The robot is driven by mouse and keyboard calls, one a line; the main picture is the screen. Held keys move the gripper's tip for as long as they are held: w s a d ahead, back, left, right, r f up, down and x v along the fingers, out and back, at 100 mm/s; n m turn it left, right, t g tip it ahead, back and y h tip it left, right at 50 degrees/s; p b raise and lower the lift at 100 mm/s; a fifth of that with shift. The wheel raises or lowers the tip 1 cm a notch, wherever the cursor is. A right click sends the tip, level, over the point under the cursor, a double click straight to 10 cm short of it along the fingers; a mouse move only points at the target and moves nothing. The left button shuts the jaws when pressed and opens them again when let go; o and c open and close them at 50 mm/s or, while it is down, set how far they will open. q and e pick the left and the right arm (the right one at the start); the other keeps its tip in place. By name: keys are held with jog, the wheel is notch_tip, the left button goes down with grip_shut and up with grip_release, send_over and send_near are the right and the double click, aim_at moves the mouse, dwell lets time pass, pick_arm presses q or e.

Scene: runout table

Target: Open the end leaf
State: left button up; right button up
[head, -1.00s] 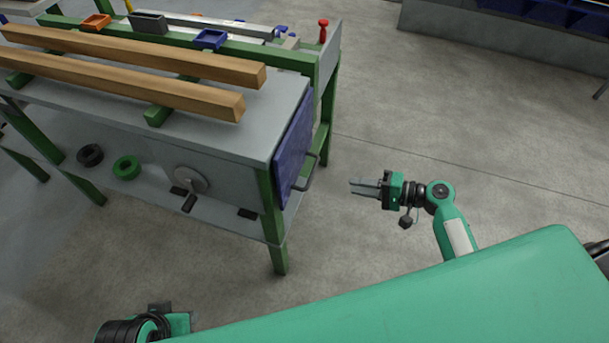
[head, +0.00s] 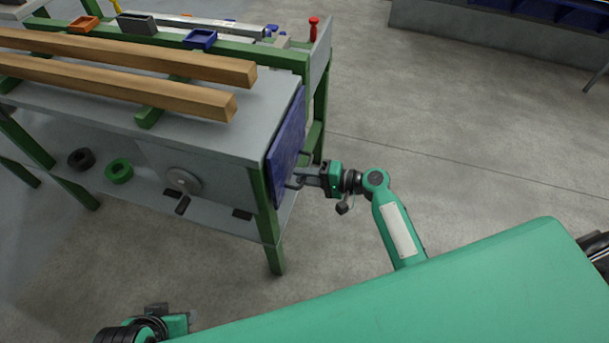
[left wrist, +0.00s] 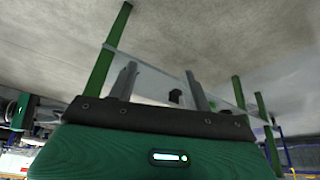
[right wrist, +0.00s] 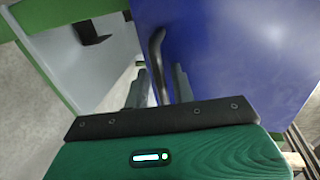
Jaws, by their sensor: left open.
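The end leaf is a blue panel (head: 286,150) hanging down at the right end of the runout table (head: 215,135). It also fills the upper right of the right wrist view (right wrist: 235,60). A dark bar handle (right wrist: 157,50) stands out from its face. My right gripper (head: 302,176) is at this handle, and the bar passes between its two fingers (right wrist: 161,82). The gap is narrow; whether both fingers press on the bar cannot be told.
Two wooden beams (head: 120,85) lie on the table top. A green leg (head: 268,230) stands near the leaf. Floor (head: 460,140) to the right is clear.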

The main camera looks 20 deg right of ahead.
grip_shut()
